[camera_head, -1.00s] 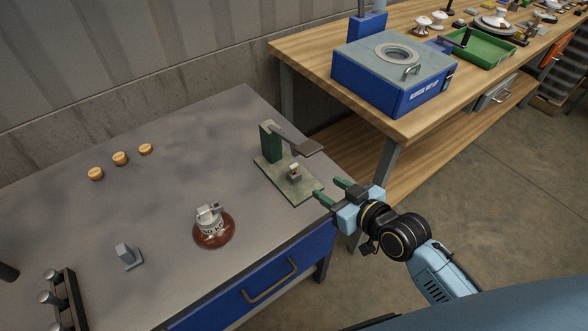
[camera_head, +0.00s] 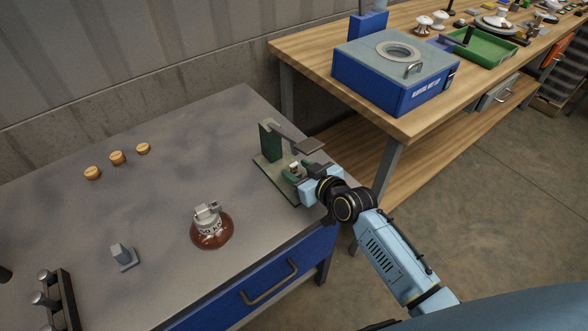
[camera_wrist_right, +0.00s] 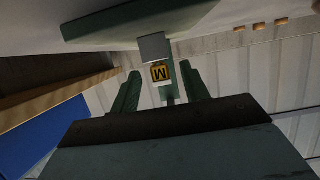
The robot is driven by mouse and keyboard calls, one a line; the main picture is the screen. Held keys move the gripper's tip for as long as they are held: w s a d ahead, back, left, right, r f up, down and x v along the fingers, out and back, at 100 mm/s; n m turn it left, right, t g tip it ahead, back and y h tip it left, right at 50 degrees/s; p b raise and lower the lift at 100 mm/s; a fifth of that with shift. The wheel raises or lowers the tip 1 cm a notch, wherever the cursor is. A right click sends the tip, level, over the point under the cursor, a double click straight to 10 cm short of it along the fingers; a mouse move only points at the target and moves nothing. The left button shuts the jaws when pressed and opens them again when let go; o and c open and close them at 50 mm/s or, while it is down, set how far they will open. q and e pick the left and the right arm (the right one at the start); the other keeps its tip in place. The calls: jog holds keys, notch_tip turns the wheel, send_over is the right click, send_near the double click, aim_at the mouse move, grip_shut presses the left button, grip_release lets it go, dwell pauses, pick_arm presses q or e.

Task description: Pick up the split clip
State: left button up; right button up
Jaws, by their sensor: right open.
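A small light piece, seemingly the split clip (camera_head: 294,165), sits on a stub on the green fixture (camera_head: 268,174) at the table's right edge. My right gripper (camera_head: 297,171) is open low over the fixture's plate, its green fingers around this spot. In the right wrist view, a small block with a yellow lettered face (camera_wrist_right: 160,73) shows between the open fingers of my right gripper (camera_wrist_right: 160,70), with gaps on both sides. The fingers partly hide the stub in the head view. My left gripper is not in view.
The fixture's upright and lever (camera_head: 308,145) stand close above my gripper. A brown insulator with a metal cap (camera_head: 211,229), a grey block (camera_head: 122,255), a dark rack (camera_head: 62,305) and three orange-tan pieces (camera_head: 117,157) stand on the grey table. A wooden bench holds a blue box (camera_head: 395,80).

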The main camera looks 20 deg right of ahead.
grip_shut()
jog(key=shift+r, duration=0.15)
dwell(0.4)
jog(key=shift+r+p, duration=0.3)
jog(key=shift+r, duration=0.35)
notch_tip(320, 180, up, 2)
jog(key=shift+r+p, duration=0.25)
jog(key=shift+p, duration=0.1)
jog(key=s+d, duration=0.3)
jog(key=s, duration=0.5)
jog(key=s+d, duration=0.3)
jog(key=s, duration=0.6)
jog(key=shift+f, duration=0.25)
jog(key=shift+f, duration=0.45)
jog(key=shift+p, duration=0.35)
